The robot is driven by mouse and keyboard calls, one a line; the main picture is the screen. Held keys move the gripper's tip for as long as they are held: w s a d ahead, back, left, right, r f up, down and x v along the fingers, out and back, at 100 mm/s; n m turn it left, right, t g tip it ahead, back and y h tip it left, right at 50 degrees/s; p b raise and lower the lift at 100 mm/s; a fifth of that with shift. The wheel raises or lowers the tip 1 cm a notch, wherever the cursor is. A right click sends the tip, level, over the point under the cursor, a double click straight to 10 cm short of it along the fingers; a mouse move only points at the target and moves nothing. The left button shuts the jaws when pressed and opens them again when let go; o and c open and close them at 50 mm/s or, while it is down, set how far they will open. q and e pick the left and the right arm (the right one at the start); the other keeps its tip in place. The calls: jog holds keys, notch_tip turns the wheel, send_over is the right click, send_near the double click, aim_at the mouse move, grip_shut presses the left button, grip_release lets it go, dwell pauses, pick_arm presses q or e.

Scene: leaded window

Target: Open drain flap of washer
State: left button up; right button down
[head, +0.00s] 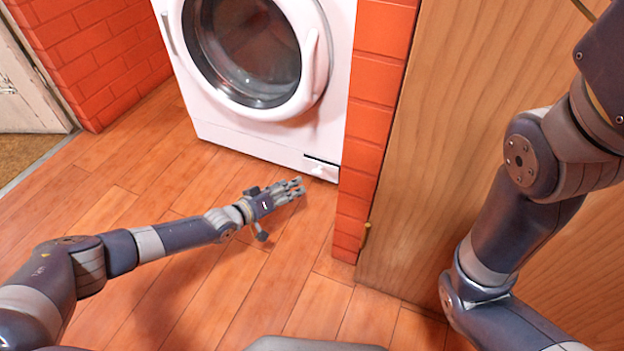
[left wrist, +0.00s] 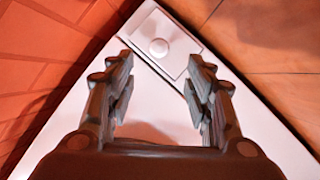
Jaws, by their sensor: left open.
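The white washer (head: 265,125) stands against the brick wall with its round glass door (head: 243,50) closed. Its small drain flap (head: 320,169) is at the lower right of the front, with a dark slit along its upper edge. I cannot tell if the flap is slightly ajar. My left gripper (head: 300,187) is open and empty, low over the floor just in front of the flap and apart from it. In the left wrist view the fingers (left wrist: 160,75) frame the flap area. My right gripper is out of view.
A red brick pillar (head: 372,130) stands close to the right of the flap, with a wooden panel (head: 450,130) beyond it. The wooden floor (head: 170,180) in front of the washer is clear. A pale door (head: 28,90) is at the far left.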

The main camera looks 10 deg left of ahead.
aim_at(316, 174)
pick_arm(q)
jog(key=b+x, duration=0.6)
jog(key=x, duration=0.2)
jog(key=shift+w+d+f, duration=0.1)
jog(key=shift+f, duration=0.15)
jog(key=shift+b+x, duration=0.95)
jog(key=shift+x, duration=0.05)
jog(key=shift+r, duration=0.25)
grip_shut()
